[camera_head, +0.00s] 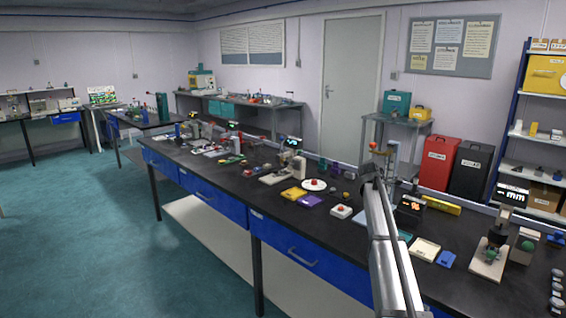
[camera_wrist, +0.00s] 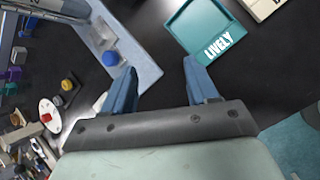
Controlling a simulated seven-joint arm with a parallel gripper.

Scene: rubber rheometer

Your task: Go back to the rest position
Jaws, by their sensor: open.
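My gripper (camera_wrist: 160,68) shows in the wrist view with its two blue fingers apart and nothing between the tips. It is above the black bench top (camera_wrist: 165,30), between a pale-based instrument (camera_wrist: 140,62) with a blue knob on the left and a teal tray (camera_wrist: 197,27) with white lettering on the right. In the head view my silver arm reaches up over the bench (camera_head: 345,240); I cannot make out the fingers there. The arm covers part of the instrument behind it, and only a sliver of the teal tray (camera_head: 404,236) shows.
A white round plate (camera_head: 313,185) with a red piece, a yellow tray (camera_head: 293,194), a purple tray (camera_head: 311,201) and a white box with a red button (camera_head: 340,212) lie left of my arm. A cream tray (camera_head: 424,249) and a small display unit (camera_head: 410,208) are on the right.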

